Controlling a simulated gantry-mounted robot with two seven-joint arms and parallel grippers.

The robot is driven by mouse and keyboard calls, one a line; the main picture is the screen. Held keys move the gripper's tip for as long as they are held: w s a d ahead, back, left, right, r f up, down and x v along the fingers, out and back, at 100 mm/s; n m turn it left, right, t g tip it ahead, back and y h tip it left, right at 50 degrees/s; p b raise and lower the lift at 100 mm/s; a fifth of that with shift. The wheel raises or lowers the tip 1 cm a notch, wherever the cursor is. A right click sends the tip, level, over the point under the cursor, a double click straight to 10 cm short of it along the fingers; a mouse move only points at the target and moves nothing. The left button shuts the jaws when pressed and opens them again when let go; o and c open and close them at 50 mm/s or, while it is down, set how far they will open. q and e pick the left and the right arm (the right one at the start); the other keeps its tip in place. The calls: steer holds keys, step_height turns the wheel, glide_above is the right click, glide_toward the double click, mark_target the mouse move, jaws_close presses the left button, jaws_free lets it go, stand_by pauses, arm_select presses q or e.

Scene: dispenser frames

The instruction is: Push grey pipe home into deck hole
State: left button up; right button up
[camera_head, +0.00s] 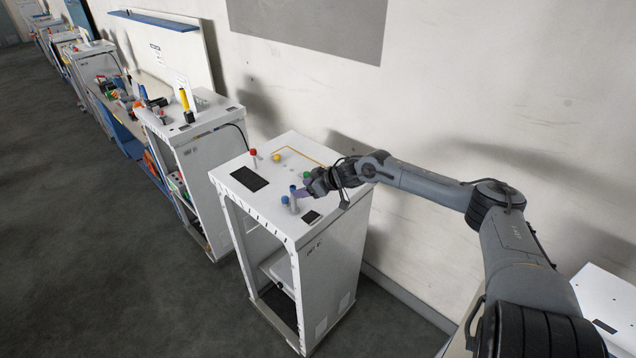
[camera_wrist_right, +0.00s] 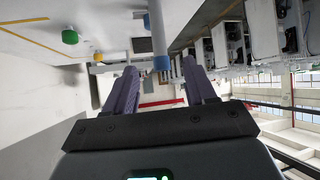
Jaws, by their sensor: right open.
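The grey pipe (camera_head: 294,203) stands upright on the white deck (camera_head: 235,202) of the nearest frame, with a blue top end. In the right wrist view the deck is at the top of the picture, and the pipe (camera_wrist_right: 157,32) points down from it with its blue end lowest. My right gripper (camera_head: 301,193) is open at the pipe's upper part. In the wrist view the blue end lies between the two fingertips of the right gripper (camera_wrist_right: 162,65), with a gap on each side. The pipe's foot and the deck hole cannot be made out. My left gripper is not in view.
A blue knob (camera_head: 285,200) is close beside the pipe. Green (camera_head: 307,175), yellow (camera_head: 276,157) and red (camera_head: 253,153) knobs and a black panel (camera_head: 249,178) are also on the deck. The wall (camera_head: 480,90) is behind. Another frame (camera_head: 207,125) stands to the left.

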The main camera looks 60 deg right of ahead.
steer(key=shift+p+v, duration=0.95)
steer(key=shift+v, duration=2)
